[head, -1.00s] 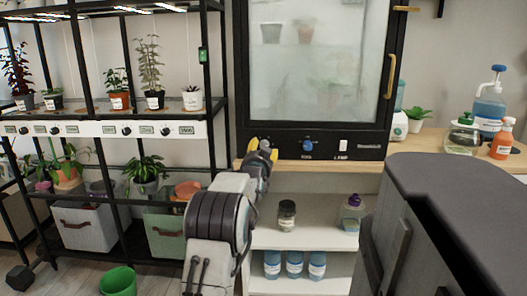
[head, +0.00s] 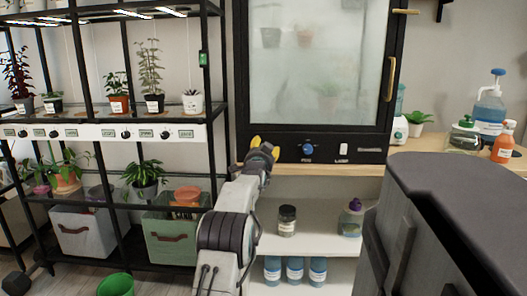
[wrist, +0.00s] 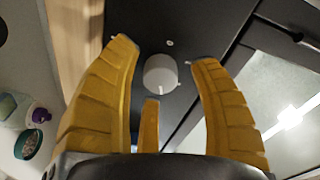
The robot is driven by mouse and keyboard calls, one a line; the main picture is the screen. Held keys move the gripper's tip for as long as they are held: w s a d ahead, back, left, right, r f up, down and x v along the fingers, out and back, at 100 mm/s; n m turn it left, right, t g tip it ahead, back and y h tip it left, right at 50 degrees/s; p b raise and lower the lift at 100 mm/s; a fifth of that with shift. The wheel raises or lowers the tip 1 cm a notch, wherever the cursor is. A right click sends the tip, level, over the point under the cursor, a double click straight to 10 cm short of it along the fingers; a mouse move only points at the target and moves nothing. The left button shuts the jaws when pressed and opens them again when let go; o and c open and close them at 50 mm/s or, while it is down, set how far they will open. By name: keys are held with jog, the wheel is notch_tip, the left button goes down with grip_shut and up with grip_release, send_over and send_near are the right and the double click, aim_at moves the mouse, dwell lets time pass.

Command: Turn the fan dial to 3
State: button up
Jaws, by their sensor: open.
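My gripper (head: 265,148) is open at the left end of the black panel under the glass cabinet in the head view. In the wrist view its yellow fingers (wrist: 163,52) stand on either side of a round pale grey dial (wrist: 160,75), with gaps showing on both sides. A short white mark on the dial points toward the bottom of the wrist view. The head view does not show this dial; my gripper covers that part of the panel. No readable numbers show around it. I cannot tell how far the fingertips are from the panel.
A blue knob (head: 308,149) and a white switch (head: 343,148) sit to the right on the panel. A wooden ledge (head: 330,170) runs below it. A jar (head: 287,220) and a purple-capped bottle (head: 352,218) stand on the lower shelf. A plant rack (head: 135,131) is at left.

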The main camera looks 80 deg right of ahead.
jog(key=shift+c, duration=0.2)
grip_shut()
jog(key=shift+r+m+p, duration=0.2)
jog(key=shift+m+p, duration=0.5)
jog(key=shift+p, duration=0.05)
jog(key=shift+f+m+p, duration=0.15)
jog(key=shift+m+p, duration=0.15)
jog(key=shift+m, duration=1.1)
jog(key=shift+w, duration=0.1)
jog(key=shift+o, duration=0.2)
grip_release()
jog(key=a, duration=1.2)
